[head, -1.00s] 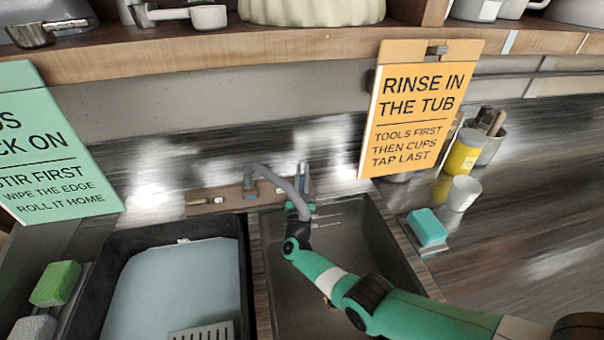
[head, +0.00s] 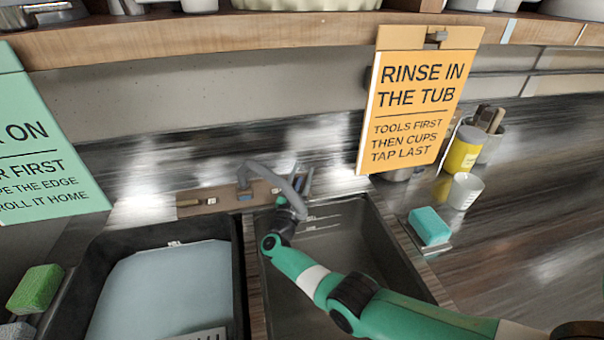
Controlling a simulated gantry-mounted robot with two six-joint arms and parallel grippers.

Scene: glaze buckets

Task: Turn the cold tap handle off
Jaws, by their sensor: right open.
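The grey tap spout (head: 272,176) arches up from the wooden strip behind the sinks. A small upright handle with a bluish part (head: 308,180) stands just right of the spout; I cannot tell whether it is the cold one. My right arm reaches in from the lower right over the right sink. My right gripper (head: 291,199) is at the tap, below and in front of the spout. It is open, but its fingers are small and partly hidden by the spout and wrist. I cannot tell whether it touches the handle. My left gripper does not show.
The right sink basin (head: 345,235) is empty. The left tub (head: 240,275) holds pale water. A turquoise sponge (head: 429,226), white cup (head: 465,191) and yellow pot (head: 463,150) stand at the right. An orange sign (head: 420,100) hangs behind.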

